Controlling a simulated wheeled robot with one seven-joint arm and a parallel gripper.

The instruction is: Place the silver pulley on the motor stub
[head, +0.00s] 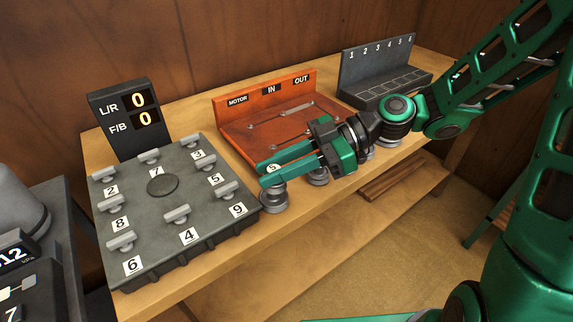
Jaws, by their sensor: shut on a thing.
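My gripper (266,175) is at the front edge of the bench, its two green fingers pointing left. It is shut on a grey, silver-looking pulley (273,199), whose round white top mark shows between the fingers. I cannot tell whether the pulley's base touches the bench. The orange board (232,133) stands behind the gripper with labels MOTOR, IN and OUT on its back wall. Small pins and a slotted plate show on its floor. The motor stub is not clearly made out; my gripper and wrist cover part of the board's front.
More grey round pieces (318,177) stand along the front edge, partly under my wrist. A dark box (160,205) with numbered knobs and a display reading 0 and 0 (130,112) are at left. A numbered grey rack (376,72) stands at back right.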

